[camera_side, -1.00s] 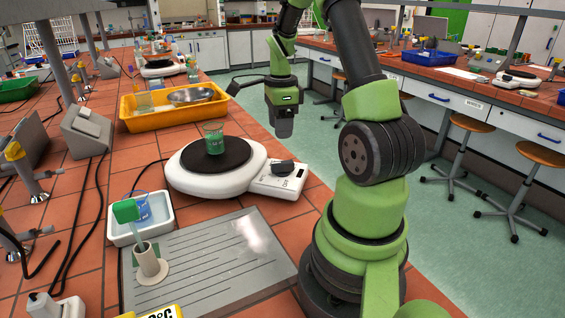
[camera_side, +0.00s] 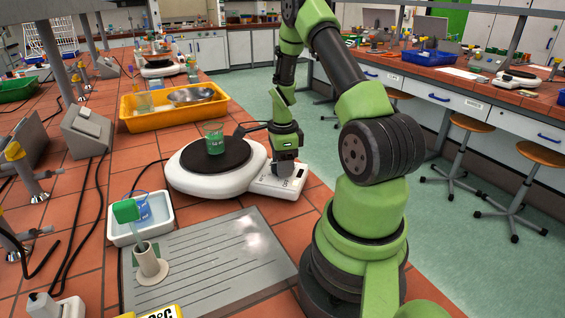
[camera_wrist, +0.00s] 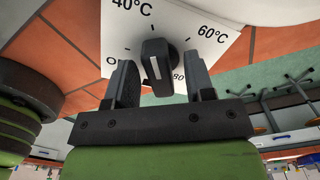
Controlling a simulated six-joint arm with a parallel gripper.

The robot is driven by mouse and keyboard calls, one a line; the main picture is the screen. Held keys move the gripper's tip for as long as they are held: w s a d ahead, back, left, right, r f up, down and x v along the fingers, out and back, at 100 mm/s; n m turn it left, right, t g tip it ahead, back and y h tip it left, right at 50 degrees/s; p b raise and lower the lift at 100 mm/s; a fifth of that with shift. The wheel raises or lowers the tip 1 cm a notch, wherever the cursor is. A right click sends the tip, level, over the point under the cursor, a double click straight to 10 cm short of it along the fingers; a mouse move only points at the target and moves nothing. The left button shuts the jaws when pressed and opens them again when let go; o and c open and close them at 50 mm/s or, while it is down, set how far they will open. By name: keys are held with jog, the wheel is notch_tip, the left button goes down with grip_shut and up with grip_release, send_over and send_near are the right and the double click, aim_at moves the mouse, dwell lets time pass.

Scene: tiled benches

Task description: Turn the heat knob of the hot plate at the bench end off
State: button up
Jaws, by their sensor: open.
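The white hot plate (camera_side: 190,180) stands at the bench end, with a beaker of green liquid (camera_side: 214,140) on its dark round top. Its control panel (camera_side: 292,182) juts out to the right, below my gripper (camera_side: 284,162). In the wrist view the black heat knob (camera_wrist: 157,70) sits on the white dial face (camera_wrist: 180,18), marked 40°C, 60°C, 80 and O. My open fingers (camera_wrist: 158,62) stand on either side of the knob, with gaps visible. I cannot tell which mark its pointer faces. In the side view my gripper hides the knob.
A grey grooved drainer (camera_side: 215,262) lies in front of the hot plate. A white basin (camera_side: 128,232) is at its left, and a yellow tray (camera_side: 140,122) with a metal bowl is behind. The bench edge and open floor are to the right.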

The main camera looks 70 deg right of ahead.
jog(key=shift+c, duration=0.5)
grip_shut()
jog(key=shift+n, duration=0.3)
jog(key=n, duration=0.5)
jog(key=shift+n, duration=0.3)
jog(key=n, duration=0.5)
jog(key=shift+n, duration=0.3)
jog(key=shift+o, duration=0.5)
grip_release()
jog(key=shift+r, duration=0.1)
